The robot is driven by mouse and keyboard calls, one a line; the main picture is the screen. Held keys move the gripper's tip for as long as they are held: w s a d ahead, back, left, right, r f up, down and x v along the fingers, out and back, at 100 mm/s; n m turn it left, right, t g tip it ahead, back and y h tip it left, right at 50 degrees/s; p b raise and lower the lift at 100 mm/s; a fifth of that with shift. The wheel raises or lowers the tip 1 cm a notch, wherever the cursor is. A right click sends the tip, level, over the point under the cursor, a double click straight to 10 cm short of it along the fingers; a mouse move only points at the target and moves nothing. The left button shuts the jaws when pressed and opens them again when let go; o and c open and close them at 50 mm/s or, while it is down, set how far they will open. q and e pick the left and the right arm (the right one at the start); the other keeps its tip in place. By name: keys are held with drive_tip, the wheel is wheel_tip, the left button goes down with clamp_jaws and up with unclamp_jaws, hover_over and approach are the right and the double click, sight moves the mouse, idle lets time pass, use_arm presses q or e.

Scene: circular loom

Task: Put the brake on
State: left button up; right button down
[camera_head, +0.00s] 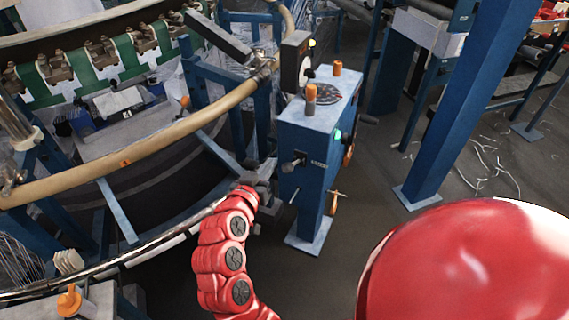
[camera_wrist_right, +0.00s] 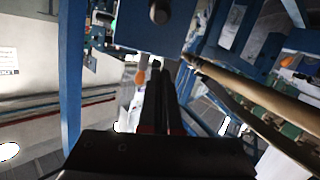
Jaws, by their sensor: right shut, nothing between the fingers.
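A blue control box (camera_head: 313,150) with a grey top stands at the loom's edge in the head view. A black-knobbed lever (camera_head: 293,163) sticks out of its front face, and an orange-handled lever (camera_head: 333,203) is low on its side. I cannot tell which part is the brake. My right gripper (camera_head: 262,176) is shut and empty, just left of the box's front face and by the loom's rim; contact cannot be told. In the right wrist view its dark fingers (camera_wrist_right: 160,98) are together below a black knob (camera_wrist_right: 160,12). My left gripper is not in view.
The loom's curved tan rail (camera_head: 140,150) runs along the left. A blue post (camera_head: 460,100) stands to the right of the box. Floor between box and post is mostly clear.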

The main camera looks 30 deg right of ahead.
sight(285, 165)
drive_tip(key=shift+s+d, duration=0.15)
drive_tip(key=shift+s, duration=0.1)
drive_tip(key=p+x, duration=0.1)
drive_tip(key=x, duration=0.9)
drive_tip(key=shift+s+f+p, duration=0.1)
drive_tip(key=shift+p, duration=0.2)
drive_tip(key=f, duration=0.1)
drive_tip(key=s+a+f, duration=0.1)
drive_tip(key=shift+s+f, duration=0.1)
drive_tip(key=shift+f, duration=0.3)
drive_tip(key=shift+s+a+f, duration=0.15)
drive_tip(key=shift+f, duration=0.25)
